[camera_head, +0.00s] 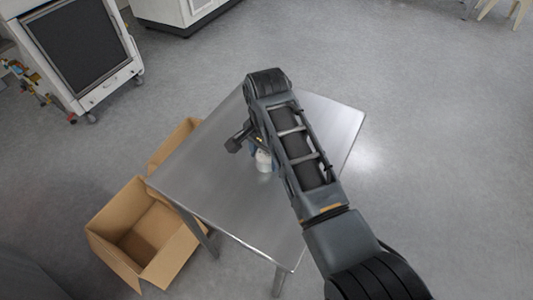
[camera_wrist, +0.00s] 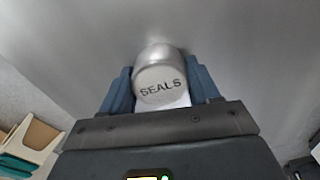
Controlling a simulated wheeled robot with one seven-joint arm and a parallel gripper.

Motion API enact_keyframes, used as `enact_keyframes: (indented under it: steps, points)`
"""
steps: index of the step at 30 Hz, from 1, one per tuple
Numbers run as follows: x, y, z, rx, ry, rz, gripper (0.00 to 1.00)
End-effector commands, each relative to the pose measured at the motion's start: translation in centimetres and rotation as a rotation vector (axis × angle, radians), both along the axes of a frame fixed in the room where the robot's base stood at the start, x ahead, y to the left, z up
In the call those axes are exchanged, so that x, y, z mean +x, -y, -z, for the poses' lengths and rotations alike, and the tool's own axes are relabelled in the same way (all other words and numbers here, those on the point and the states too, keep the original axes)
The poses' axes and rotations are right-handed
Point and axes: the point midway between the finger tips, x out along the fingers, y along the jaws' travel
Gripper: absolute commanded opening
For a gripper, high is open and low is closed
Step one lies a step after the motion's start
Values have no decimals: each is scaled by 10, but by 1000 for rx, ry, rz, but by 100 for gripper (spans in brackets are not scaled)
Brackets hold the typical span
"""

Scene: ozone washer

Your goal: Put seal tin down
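The seal tin (camera_wrist: 160,75) is a silvery round tin with the word SEALS on its end. In the wrist view it sits between the two blue fingers of my gripper (camera_wrist: 161,88), which are closed against its sides. In the head view the tin (camera_head: 263,161) shows as a small pale shape below my gripper (camera_head: 264,148), over the metal table (camera_head: 215,185). My arm partly covers both. I cannot tell whether the tin touches the tabletop.
The tabletop around the tin looks bare, with free room to the left and in front. Open cardboard boxes (camera_head: 118,215) stand on the floor by the table's left side. A white wheeled cabinet (camera_head: 85,50) stands at the far left.

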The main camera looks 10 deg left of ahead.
Motion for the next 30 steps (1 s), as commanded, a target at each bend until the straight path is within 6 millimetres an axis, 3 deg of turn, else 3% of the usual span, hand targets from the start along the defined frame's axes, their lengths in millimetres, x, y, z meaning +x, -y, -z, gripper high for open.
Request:
enact_keyframes:
  steps: [8,18,23,30]
  points:
    - [0,0,0,0,0,0,86]
    - [0,0,-7,0,0,0,86]
    - [1,0,-31,2,4,0,86]
    - [1,0,-85,2,5,0,86]
